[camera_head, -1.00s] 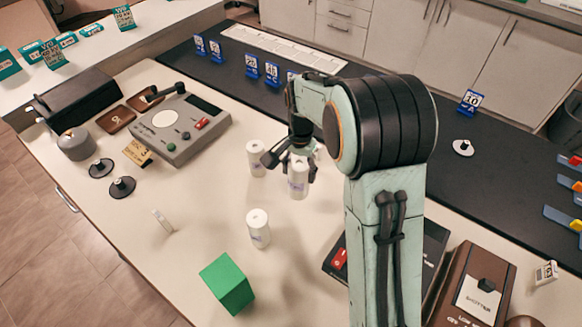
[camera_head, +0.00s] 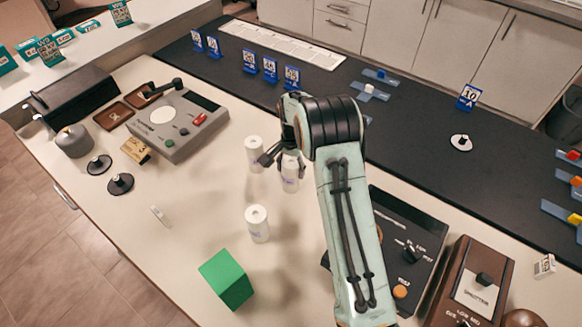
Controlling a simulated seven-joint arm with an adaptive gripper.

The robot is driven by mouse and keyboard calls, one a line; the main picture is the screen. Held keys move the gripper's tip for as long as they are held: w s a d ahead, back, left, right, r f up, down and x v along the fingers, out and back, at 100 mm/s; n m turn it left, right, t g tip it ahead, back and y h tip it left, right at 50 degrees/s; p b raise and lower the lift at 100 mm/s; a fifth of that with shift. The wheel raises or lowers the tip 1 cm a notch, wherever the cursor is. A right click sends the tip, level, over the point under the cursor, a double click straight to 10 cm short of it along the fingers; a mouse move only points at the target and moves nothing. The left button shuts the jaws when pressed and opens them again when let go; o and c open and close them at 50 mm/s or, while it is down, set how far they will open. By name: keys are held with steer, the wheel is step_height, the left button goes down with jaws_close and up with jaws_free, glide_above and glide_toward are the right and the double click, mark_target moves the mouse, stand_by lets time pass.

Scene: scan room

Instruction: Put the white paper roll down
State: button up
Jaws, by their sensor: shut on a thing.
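My gripper (camera_head: 283,160) is shut on a white paper roll (camera_head: 290,178), which is upright among the fingers over the light counter. I cannot tell whether its base touches the counter. The gripper and wrist hide its upper part. A second white roll (camera_head: 254,154) stands upright just left of the gripper. A third white roll (camera_head: 257,223) stands upright on the counter, nearer the front.
A green block (camera_head: 226,280) sits at the front of the light counter (camera_head: 200,215). A grey device (camera_head: 175,124) stands at back left. Dark and brown devices (camera_head: 475,285) are at right. Clear counter lies left of the rolls.

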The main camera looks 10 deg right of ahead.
steer(key=shift+f, duration=0.1)
steer(key=o, duration=1.2)
steer(key=shift+o, duration=0.2)
step_height(320, 180, up, 11)
steer(key=shift+r, duration=0.15)
steer(key=shift+s+r, duration=0.15)
steer(key=shift+r, duration=0.55)
steer(key=s+r+n, duration=0.2)
steer(key=s+r, duration=0.4)
steer(key=s, duration=0.2)
steer(key=s+n, duration=0.6)
steer(key=s, duration=2)
steer(key=shift+r+y, duration=0.15)
steer(key=shift+y, duration=0.25)
